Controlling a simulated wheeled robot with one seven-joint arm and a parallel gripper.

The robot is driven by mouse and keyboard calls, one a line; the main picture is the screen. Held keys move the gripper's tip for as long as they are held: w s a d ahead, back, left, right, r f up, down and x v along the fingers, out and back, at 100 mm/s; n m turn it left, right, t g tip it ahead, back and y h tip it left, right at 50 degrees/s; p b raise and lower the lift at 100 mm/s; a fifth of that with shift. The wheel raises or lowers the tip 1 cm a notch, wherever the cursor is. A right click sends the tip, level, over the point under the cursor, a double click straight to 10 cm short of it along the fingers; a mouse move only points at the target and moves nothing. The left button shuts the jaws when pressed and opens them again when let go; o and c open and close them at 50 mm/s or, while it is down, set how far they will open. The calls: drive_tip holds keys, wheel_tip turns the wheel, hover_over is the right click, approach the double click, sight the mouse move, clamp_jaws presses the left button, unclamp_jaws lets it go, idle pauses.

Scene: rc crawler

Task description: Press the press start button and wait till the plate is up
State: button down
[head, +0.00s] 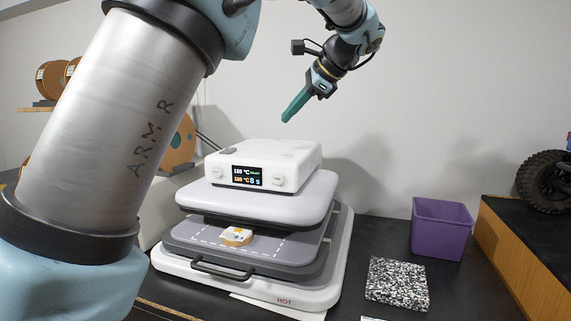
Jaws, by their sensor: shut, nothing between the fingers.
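The heat press (265,205) stands on the dark table in the middle of the head view. Its white control box (298,157) has a lit display (247,176) with temperature readings and an "8 s" figure, and a round knob on each side of it. The grey upper plate (300,196) sits above the lower plate (185,231) with a gap between them. A small white and orange piece (237,236) lies on the lower plate. I cannot make out which control is the start button. My gripper (286,119) is shut and empty, above the control box and apart from it.
A purple bin (440,229) and a black-and-white speckled slab (397,283) are to the right of the press. A wooden-sided block with a black tire (548,181) is at the far right. Spools (52,80) are on the left.

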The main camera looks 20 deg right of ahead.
drive_tip(key=b, duration=0.4)
hover_over(290, 155)
drive_tip(key=f, duration=0.4)
drive_tip(key=shift+s+f, duration=0.2)
drive_tip(key=shift+f, duration=0.95)
drive_tip(key=shift+f, duration=0.2)
idle(0.5)
drive_tip(key=shift+f, duration=0.2)
